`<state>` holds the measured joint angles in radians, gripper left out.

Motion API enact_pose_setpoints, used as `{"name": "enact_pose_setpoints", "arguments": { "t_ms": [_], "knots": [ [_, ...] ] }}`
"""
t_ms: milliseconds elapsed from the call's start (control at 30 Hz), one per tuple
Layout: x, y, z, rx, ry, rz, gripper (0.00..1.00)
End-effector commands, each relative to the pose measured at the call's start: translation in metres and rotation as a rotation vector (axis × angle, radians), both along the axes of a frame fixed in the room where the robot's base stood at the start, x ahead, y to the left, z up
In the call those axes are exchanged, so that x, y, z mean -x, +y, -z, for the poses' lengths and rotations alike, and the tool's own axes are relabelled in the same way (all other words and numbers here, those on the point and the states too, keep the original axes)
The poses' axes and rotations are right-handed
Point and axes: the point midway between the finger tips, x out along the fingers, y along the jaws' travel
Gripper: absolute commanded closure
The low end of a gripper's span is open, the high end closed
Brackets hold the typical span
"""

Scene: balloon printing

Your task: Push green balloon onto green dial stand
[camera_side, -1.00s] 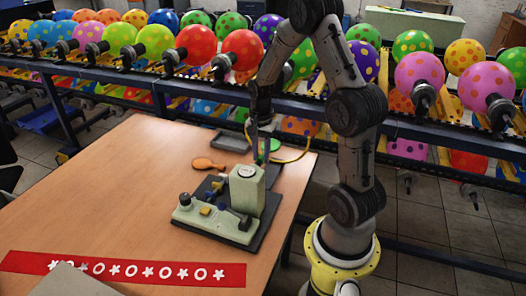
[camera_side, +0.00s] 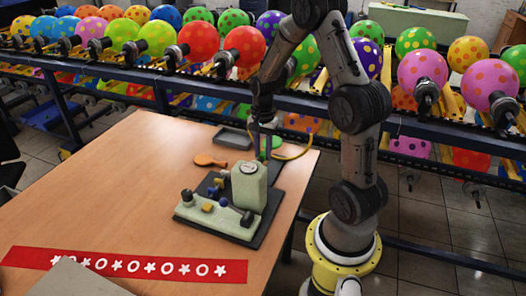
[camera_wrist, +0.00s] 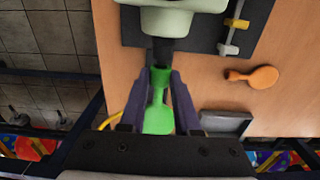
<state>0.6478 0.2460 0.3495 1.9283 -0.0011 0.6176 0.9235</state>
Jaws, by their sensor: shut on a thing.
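The green balloon (camera_wrist: 157,119) is flat and limp. My gripper (camera_wrist: 162,80) is shut on it, with its narrow neck between the fingers and its wide end towards the wrist. The pale green dial stand (camera_wrist: 182,20) is straight ahead of the fingers, and its dark nozzle (camera_wrist: 164,48) points at the neck. The neck's end is at or very close to the nozzle; I cannot tell whether it is over it. In the side view, my gripper (camera_side: 263,150) is just behind the dial stand (camera_side: 249,188), with the balloon (camera_side: 274,142) partly hidden at the fingers.
An orange flat balloon (camera_side: 210,160) and a grey tray (camera_side: 233,138) lie on the wooden table (camera_side: 100,200). The stand is on a dark base plate. A yellow hose (camera_side: 297,156) curves beside my gripper. A rack of inflated dotted balloons runs behind the table.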

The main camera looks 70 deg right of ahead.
Motion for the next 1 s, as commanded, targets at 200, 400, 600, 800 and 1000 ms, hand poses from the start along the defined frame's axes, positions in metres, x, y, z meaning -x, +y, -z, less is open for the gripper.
{"name": "enact_pose_setpoints", "arguments": {
  "t_ms": [200,400,600,800,1000],
  "knots": [
    [0.0,0.003,0.0,0.0,0.0,-0.001,1.0],
    [0.0,0.005,0.0,0.0,0.0,0.0,1.0],
    [0.0,0.007,0.0,0.0,0.0,0.0,1.0],
    [0.0,0.009,0.0,0.0,0.0,0.0,1.0],
    [0.0,0.011,0.0,0.0,0.0,0.0,1.0]
  ]
}}
